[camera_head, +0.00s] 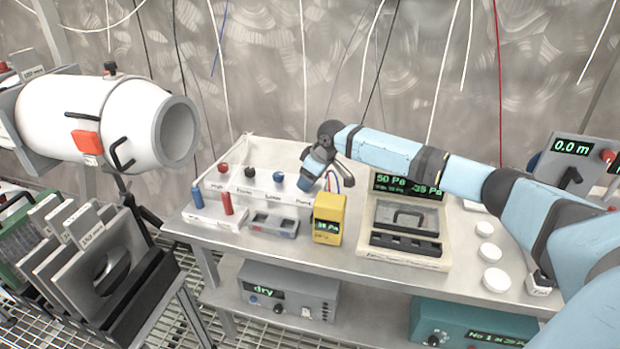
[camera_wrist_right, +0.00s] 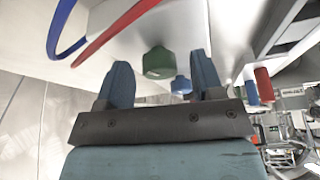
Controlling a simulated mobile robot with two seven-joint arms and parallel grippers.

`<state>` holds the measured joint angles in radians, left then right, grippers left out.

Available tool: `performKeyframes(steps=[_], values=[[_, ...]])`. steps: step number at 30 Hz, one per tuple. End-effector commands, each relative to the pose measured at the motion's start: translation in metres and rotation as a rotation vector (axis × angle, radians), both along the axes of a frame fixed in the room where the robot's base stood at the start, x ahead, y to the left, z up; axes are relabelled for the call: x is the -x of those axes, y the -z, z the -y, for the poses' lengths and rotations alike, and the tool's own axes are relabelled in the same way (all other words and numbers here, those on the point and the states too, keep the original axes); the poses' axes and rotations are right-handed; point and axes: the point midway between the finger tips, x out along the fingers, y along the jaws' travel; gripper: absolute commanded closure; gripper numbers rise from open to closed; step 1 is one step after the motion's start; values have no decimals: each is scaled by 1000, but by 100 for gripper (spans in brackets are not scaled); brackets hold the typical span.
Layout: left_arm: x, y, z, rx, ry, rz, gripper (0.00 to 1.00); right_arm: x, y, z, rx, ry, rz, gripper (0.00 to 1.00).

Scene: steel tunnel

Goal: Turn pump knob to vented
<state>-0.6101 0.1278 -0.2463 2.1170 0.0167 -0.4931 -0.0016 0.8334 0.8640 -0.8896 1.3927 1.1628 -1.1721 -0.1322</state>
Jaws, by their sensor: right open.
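A white valve box (camera_head: 262,189) stands on the bench, with a row of coloured knobs along its top. The label at its right end seems to read "Pump"; the knob there is hidden behind my right gripper (camera_head: 309,181) in the head view. In the right wrist view, a green knob (camera_wrist_right: 158,63) shows between the fingers of my right gripper (camera_wrist_right: 162,80), which are open with gaps on both sides. I take it for the pump knob; its pointer setting cannot be read. My left gripper is not in view.
A blue knob (camera_head: 279,178) is the neighbour, with black (camera_head: 250,173) and red (camera_head: 223,168) knobs farther left. A yellow meter (camera_head: 329,218) stands close in front. Red and blue leads (camera_wrist_right: 112,30) pass near the fingers. A gauge case (camera_head: 410,258) stands to the right.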

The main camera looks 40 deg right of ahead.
Motion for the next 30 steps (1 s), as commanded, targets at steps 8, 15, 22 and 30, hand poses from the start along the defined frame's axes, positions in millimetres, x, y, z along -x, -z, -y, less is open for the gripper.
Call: performKeyframes(steps=[8,15,22,30], values=[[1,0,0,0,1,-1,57,0,0,0,0,0,0,76],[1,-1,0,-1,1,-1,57,0,-1,0,0,-4,0,88],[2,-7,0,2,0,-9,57,0,-3,0,-3,-66,-1,88],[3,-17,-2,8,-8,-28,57,-1,-4,1,-4,-259,-1,88]])
